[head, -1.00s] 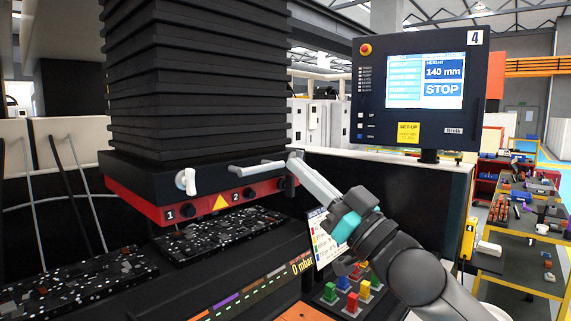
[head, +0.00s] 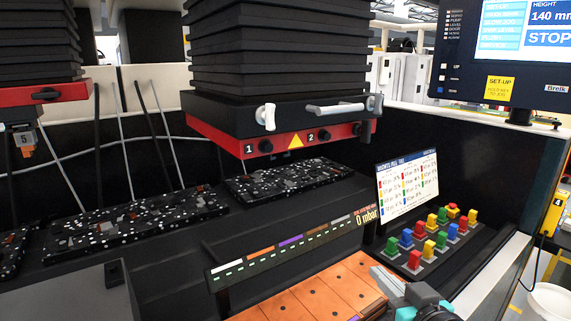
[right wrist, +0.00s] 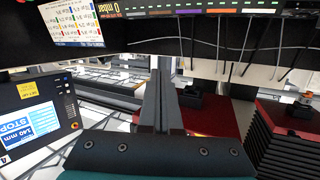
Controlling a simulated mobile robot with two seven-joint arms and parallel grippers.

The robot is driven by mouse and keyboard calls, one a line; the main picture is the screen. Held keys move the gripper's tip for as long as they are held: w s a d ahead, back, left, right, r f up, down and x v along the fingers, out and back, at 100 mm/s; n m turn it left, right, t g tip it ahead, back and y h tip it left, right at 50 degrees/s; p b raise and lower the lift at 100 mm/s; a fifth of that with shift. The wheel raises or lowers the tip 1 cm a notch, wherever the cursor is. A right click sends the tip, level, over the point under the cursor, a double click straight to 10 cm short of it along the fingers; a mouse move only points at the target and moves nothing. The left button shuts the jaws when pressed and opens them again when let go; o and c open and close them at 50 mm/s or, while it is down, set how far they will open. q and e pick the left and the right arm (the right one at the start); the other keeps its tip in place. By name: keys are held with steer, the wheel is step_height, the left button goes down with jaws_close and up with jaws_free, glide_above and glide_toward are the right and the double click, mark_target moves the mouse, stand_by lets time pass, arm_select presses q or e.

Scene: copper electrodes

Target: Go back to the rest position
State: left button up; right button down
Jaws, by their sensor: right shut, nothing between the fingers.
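My right gripper (head: 382,278) shows at the bottom right of the head view. Its grey fingers are shut with nothing between them. They overlap the right edge of a copper-coloured plate with dark holes (head: 310,295); I cannot tell the height between them. In the right wrist view the two fingers (right wrist: 162,80) lie together, pointing away from the camera. My left gripper is in neither current view.
A black press head with a red front (head: 216,137) and a grey bar handle (head: 340,108) hangs over dark speckled slabs (head: 290,180). A control panel (head: 530,75) stands at the upper right.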

steer(key=s+a+f+g+h, duration=0.1)
steer(key=s+f+g+h, duration=0.2)
steer(key=s+f+g, duration=1.5)
steer(key=s+f+t+b, duration=0.25)
steer(key=s+f, duration=0.25)
steer(key=f, duration=1.1)
steer(key=s+f+t+b, duration=0.2)
steer(key=s+f+b, duration=0.2)
steer(key=f, duration=1.3)
steer(key=s+d+f+b, duration=0.1)
steer(key=s+f+b, duration=0.1)
steer(key=s+f, duration=0.5)
steer(key=s+d+f+n+b, duration=0.1)
steer(key=s+f+b, duration=0.2)
steer(key=s+f, duration=0.5)
steer(key=shift+d+f+g, duration=0.4)
steer(key=shift+f+g, duration=0.05)
steer(key=shift+f, duration=0.75)
